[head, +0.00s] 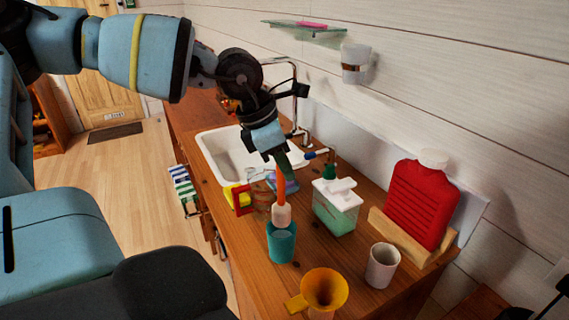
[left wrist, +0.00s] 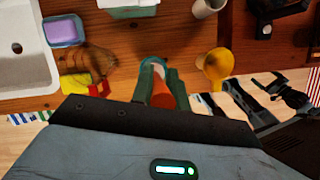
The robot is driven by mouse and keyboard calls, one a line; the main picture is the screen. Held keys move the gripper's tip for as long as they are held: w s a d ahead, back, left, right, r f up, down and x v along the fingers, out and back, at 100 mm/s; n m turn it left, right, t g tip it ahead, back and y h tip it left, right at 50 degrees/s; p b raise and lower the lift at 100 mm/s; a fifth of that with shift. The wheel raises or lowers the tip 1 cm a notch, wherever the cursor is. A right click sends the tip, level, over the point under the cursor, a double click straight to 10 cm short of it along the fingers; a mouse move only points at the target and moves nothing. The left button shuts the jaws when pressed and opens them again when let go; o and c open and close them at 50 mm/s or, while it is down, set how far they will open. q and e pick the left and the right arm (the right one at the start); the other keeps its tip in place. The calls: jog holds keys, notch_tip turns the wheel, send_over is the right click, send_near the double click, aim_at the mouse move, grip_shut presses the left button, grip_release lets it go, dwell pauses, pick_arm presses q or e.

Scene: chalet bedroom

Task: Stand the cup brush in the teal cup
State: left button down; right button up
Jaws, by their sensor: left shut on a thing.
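The cup brush has an orange handle (head: 281,183) and a pale head (head: 281,214). My left gripper (head: 283,167) is shut on the upper handle and holds the brush nearly upright, head down. The teal cup (head: 281,246) stands upright on the counter right below. The brush head overlaps the cup's far rim in the head view; I cannot tell if its end is inside. I cannot make out my right gripper.
Close around the cup are a yellow funnel (head: 325,289), a white cup (head: 382,265), a soap dispenser (head: 336,212) and a red-framed item (head: 242,199). A red ribbed bottle (head: 418,203) stands behind a wooden block (head: 399,238). The sink (head: 224,160) lies farther back.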

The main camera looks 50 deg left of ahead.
jog(key=shift+w, duration=0.45)
jog(key=shift+s+f, duration=0.1)
jog(key=shift+s, duration=0.2)
jog(key=shift+s+f, duration=0.1)
jog(key=shift+s, duration=0.2)
